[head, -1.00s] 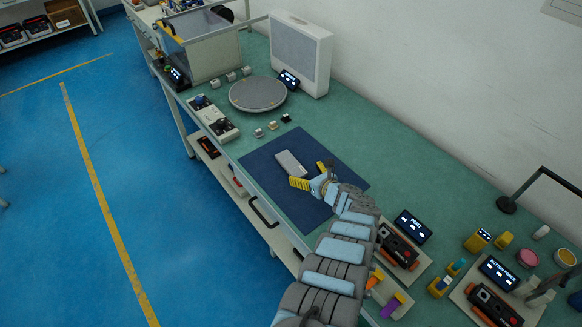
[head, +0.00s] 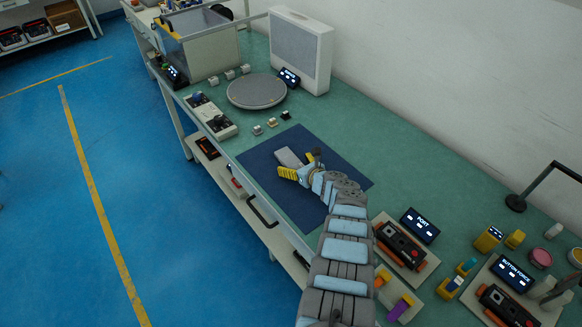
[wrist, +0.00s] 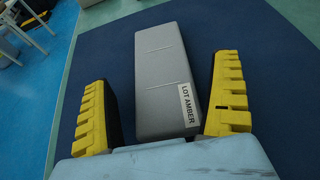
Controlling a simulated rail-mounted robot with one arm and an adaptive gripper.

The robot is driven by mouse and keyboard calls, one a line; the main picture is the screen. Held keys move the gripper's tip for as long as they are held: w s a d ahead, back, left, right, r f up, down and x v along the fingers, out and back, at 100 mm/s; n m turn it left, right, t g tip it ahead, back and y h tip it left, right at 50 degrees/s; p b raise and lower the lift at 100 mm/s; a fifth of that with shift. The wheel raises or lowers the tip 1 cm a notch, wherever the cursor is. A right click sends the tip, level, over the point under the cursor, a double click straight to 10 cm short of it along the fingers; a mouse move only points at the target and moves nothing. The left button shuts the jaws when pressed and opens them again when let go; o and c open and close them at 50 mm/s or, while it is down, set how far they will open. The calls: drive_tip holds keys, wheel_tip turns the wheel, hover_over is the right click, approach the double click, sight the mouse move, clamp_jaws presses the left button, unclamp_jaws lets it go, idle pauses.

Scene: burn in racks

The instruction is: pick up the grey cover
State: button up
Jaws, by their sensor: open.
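The grey cover (wrist: 161,70) is a flat oblong block with a white label reading "LOT AMBER". It lies on the dark blue mat (wrist: 225,32). In the head view the cover (head: 288,157) shows only in part, as my gripper hides its near end. My gripper (head: 301,164) is open over the mat. In the wrist view its yellow ridged fingers stand on either side of the cover's near part, with mat visible between each finger and the cover. I cannot tell how far above the mat the fingertips are.
Small blocks (head: 271,122) and a round grey plate (head: 257,92) lie beyond the mat. A white device with knobs (head: 211,115) stands at the left edge. Orange and black units with displays (head: 402,244) stand to the right.

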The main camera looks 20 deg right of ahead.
sight(285, 156)
drive_tip(key=shift+w+a+f+b, duration=0.1)
drive_tip(key=shift+w+f+b, duration=0.3)
drive_tip(key=shift+w+b, duration=0.6)
drive_tip(key=shift+b, duration=0.4)
drive_tip(key=shift+a, duration=0.1)
drive_tip(key=shift+r, duration=0.1)
drive_tip(key=c, duration=1.4)
drive_tip(key=shift+o, duration=0.2)
